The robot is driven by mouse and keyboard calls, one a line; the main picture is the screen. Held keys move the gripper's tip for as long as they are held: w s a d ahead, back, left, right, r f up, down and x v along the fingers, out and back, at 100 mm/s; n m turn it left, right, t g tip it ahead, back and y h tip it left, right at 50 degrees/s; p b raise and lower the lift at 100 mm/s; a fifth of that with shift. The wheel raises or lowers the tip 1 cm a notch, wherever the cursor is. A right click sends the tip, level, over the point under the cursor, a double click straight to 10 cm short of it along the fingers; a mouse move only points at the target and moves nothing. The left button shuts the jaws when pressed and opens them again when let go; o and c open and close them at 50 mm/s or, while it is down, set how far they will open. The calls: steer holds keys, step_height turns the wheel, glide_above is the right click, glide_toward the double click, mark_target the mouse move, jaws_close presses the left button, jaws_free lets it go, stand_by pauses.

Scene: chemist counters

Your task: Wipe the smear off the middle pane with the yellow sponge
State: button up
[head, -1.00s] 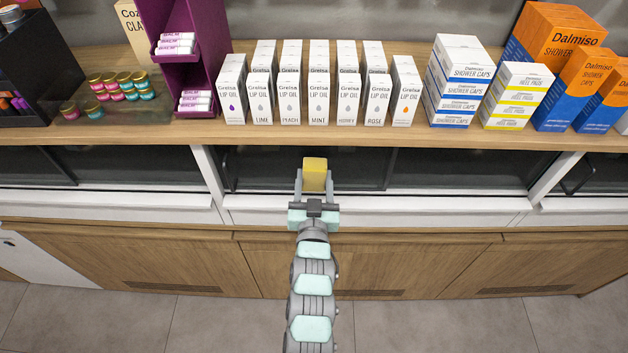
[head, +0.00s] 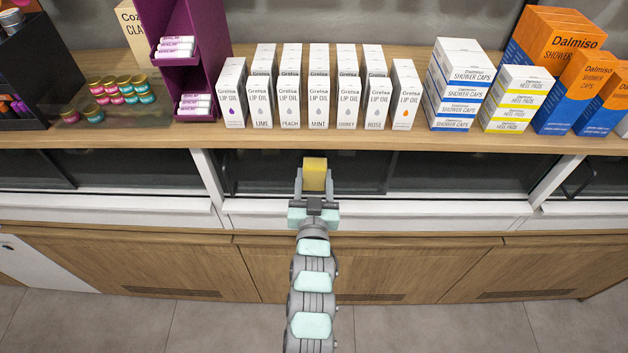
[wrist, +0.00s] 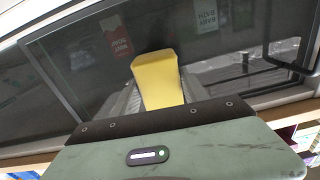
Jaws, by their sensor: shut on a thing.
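My gripper (head: 314,181) is shut on the yellow sponge (head: 315,168) and holds it in front of the dark middle pane (head: 270,172) below the counter. In the wrist view the sponge (wrist: 157,80) stands out from between the fingers towards the dark glass (wrist: 75,62). I cannot tell whether the sponge touches the pane. No smear can be made out clearly; the sponge, the gripper and the shade under the counter may hide it.
The wooden counter (head: 330,138) overhangs the panes. On it stand a row of lip oil boxes (head: 318,97), shower cap boxes (head: 458,88), a purple display stand (head: 215,40) and small jars (head: 125,90). White posts (head: 208,175) flank the middle pane. Wooden cupboard fronts lie below.

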mark_target(331, 167)
steer(key=shift+w, duration=0.35)
steer(key=shift+s+d+f+b, duration=0.15)
steer(key=shift+d+b, duration=1.15)
steer(key=shift+d, duration=0.75)
steer(key=shift+a, duration=0.1)
steer(key=shift+a, duration=1.4)
steer(key=shift+w+a+p, duration=0.2)
steer(key=shift+a+p, duration=0.15)
steer(key=shift+a, duration=0.15)
